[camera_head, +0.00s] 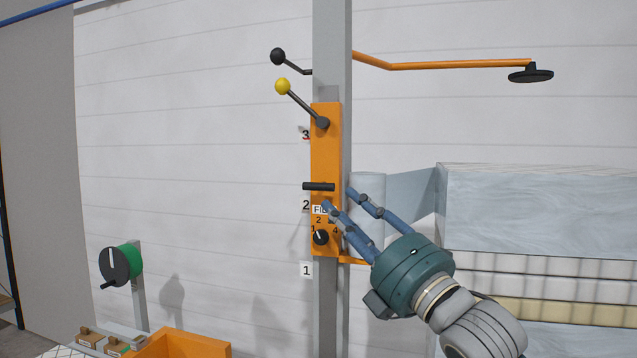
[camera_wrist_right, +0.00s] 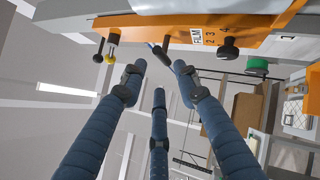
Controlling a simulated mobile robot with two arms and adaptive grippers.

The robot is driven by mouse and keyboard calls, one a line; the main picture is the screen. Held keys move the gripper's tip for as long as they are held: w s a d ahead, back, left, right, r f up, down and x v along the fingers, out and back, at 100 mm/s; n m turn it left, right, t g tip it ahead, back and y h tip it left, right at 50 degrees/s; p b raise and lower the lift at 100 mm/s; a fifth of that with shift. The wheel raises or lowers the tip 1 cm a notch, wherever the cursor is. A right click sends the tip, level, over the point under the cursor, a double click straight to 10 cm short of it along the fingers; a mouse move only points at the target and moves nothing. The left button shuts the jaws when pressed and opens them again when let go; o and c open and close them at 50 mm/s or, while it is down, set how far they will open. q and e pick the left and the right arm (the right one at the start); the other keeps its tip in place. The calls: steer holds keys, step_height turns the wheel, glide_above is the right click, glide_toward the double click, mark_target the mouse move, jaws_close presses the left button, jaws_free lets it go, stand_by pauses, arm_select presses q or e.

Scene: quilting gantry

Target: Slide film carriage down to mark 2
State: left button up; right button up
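The film carriage (camera_head: 326,160) is an orange plate on a grey upright column (camera_head: 332,40). It has a black bar handle (camera_head: 318,187), a lever with a yellow knob (camera_head: 283,86) and a black dial (camera_head: 320,237) below a FILM label. Marks 3 (camera_head: 306,134), 2 (camera_head: 306,205) and 1 (camera_head: 306,270) run down its left side. The handle is slightly above mark 2 in the picture. My right gripper (camera_head: 340,198) is open just right of and below the handle. In the right wrist view the handle (camera_wrist_right: 158,50) lies just beyond the spread, empty fingers. My left gripper is out of view.
A second black-knobbed lever (camera_head: 278,56) and an orange arm with a black disc (camera_head: 531,73) are higher up. Stacked pale material (camera_head: 540,215) stands at right. A green crank wheel (camera_head: 121,265) and an orange bin (camera_head: 185,345) are lower left.

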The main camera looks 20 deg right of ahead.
mark_target(320, 188)
steer(key=p+x, duration=0.3)
steer(key=x, duration=0.5)
steer(key=shift+w+a+r+p, duration=0.2)
steer(key=shift+w+p, duration=0.1)
steer(key=shift+p, duration=0.1)
steer(key=shift+w+a, duration=0.1)
steer(key=shift+w, duration=0.25)
steer(key=shift+c, duration=0.3)
jaws_close()
